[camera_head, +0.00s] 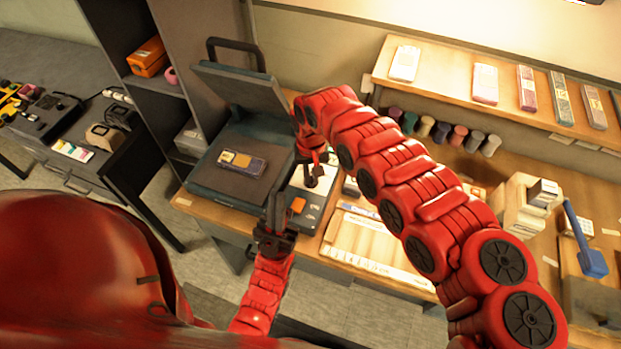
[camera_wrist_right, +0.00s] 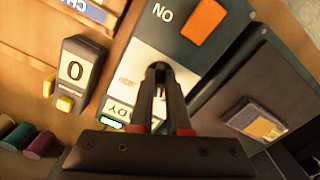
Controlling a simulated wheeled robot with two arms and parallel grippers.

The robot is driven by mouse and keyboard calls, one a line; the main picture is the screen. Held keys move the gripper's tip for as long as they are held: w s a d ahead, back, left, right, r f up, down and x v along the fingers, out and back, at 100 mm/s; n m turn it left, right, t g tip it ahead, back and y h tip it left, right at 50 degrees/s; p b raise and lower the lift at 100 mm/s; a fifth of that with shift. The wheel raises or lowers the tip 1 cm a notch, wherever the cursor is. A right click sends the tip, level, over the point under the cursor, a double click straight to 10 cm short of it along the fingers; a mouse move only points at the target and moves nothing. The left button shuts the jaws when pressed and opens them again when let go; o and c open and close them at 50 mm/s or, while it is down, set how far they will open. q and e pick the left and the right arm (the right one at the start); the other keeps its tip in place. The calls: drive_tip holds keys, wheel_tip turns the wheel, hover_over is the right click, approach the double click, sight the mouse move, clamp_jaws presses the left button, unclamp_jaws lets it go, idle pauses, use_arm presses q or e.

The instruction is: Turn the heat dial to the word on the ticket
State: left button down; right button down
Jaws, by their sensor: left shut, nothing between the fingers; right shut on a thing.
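The heat press (camera_head: 225,175) stands with its lid (camera_head: 240,88) raised. A small dark item with a yellowish patch (camera_head: 240,160) lies on its lower plate. The control panel (camera_head: 312,210) beside the plate bears an orange switch (camera_head: 298,204), which also shows in the right wrist view (camera_wrist_right: 206,21). My right gripper (camera_head: 313,178) points down at the panel and is shut on what seems to be the dial knob, mostly hidden by the fingers (camera_wrist_right: 158,90). My left gripper (camera_head: 276,212) is shut and empty, left of the orange switch. I cannot pick out the ticket.
A grey box reading 0 (camera_wrist_right: 74,68) with yellow buttons stands beside the panel. A pale wooden tray (camera_head: 370,245) lies right of the press. Several coloured rolls (camera_head: 442,132) hang under the shelf (camera_head: 450,90). My right arm covers part of the bench.

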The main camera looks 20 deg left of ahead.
sight(312, 179)
drive_tip(key=shift+w+d+n+b, duration=0.15)
drive_tip(key=shift+n+b, duration=1.05)
drive_tip(key=shift+n, duration=0.7)
drive_tip(key=c, duration=0.9)
unclamp_jaws()
wheel_tip(312, 179, up, 18)
drive_tip(key=b, duration=0.3)
drive_tip(key=shift+f+b, duration=0.25)
drive_tip(key=shift+b, duration=0.1)
